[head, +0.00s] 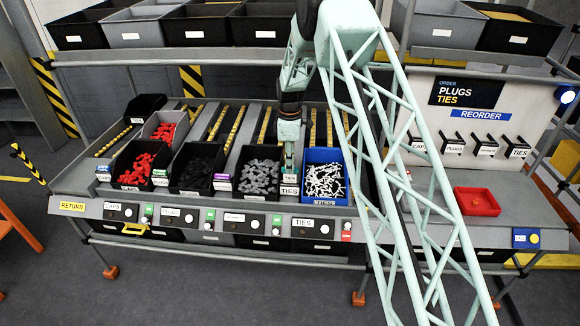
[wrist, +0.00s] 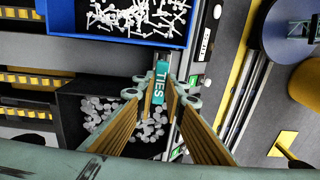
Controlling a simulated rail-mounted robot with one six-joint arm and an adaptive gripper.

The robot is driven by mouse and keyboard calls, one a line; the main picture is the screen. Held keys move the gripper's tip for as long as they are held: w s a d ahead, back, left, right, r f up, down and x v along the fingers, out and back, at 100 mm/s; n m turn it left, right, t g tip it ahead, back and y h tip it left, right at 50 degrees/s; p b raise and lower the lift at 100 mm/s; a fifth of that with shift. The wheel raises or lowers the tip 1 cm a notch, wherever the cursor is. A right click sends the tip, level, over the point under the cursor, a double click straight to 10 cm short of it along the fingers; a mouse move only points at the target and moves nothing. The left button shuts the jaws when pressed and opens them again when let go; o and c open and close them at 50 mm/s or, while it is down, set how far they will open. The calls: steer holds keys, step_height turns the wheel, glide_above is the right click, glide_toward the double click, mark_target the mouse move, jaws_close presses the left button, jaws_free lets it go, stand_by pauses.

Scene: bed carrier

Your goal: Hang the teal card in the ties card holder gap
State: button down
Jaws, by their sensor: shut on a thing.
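The teal card (wrist: 160,82), lettered TIES, sits between the fingertips of my gripper (wrist: 160,98) in the wrist view. My gripper is shut on it. In the head view my gripper (head: 289,172) points down at the front of the rack, between the bin of grey parts and the blue bin. The ties card holder (head: 517,148) is on the white board at the right, the rightmost of a row of dark holders. The inside of its gap is too small to make out.
The blue bin (head: 324,199) of white ties stands right of my gripper, the black bin (head: 237,187) of grey parts left of it. A red tray (head: 477,201) lies on the right shelf below the holders. An upper shelf carries more bins.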

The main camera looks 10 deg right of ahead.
mark_target(290, 175)
steer(key=shift+f+b, duration=1.4)
steer(key=shift+f, duration=1.45)
stand_by(0.9)
steer(key=c, duration=2.6)
jaws_free()
steer(key=shift+o, duration=0.2)
steer(key=shift+r, duration=0.2)
steer(key=shift+r, duration=5.8)
